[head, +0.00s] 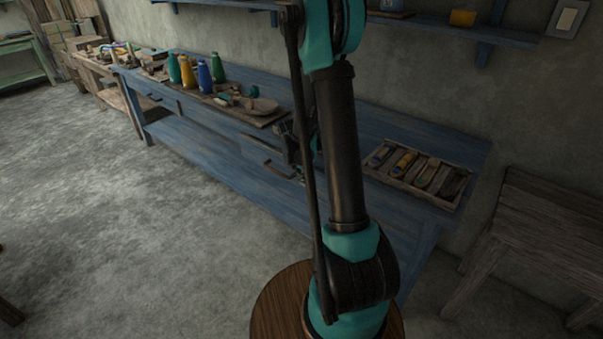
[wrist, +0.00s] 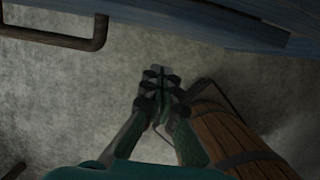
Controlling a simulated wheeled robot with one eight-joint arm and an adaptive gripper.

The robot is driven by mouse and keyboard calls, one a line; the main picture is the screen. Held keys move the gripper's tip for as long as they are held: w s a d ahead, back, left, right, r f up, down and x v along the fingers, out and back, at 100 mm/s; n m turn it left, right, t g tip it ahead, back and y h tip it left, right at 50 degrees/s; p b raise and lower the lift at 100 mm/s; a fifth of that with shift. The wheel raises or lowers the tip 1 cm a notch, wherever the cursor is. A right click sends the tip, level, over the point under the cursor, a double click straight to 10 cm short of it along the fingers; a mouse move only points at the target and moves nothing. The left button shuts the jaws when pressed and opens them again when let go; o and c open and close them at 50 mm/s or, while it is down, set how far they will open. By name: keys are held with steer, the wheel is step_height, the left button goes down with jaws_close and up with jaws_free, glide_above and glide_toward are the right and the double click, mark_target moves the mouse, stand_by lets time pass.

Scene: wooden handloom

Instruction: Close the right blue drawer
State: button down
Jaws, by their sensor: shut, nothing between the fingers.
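The right blue drawer (head: 258,158) is in the front of the blue workbench, to the left of my arm in the head view. It appears to stand out from the bench front, but how far I cannot tell. Its dark handle (wrist: 99,33) shows at the upper left of the wrist view. My gripper (wrist: 158,76) is shut and empty, with bare floor behind its fingertips. It is to the right of the handle and apart from it in the wrist view. In the head view my gripper (head: 301,176) is small and partly hidden by my arm, near the drawer's right end.
The blue workbench (head: 400,125) carries several bottles (head: 188,76), a board of items and a wooden tray (head: 440,199). A left drawer (head: 150,94) shows farther along. A wooden table (head: 550,215) stands at right. The floor (head: 100,200) in front is clear.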

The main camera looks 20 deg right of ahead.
mark_target(313, 170)
steer(key=w+d, duration=0.1)
steer(key=w+d+f, duration=0.1)
steer(key=shift+d, duration=0.3)
steer(key=shift+w+d+r, duration=0.1)
steer(key=shift+w+d, duration=0.15)
steer(key=shift+d, duration=0.15)
steer(key=shift+w+d, duration=0.8)
steer(key=shift+d, duration=0.3)
steer(key=shift+a, duration=0.15)
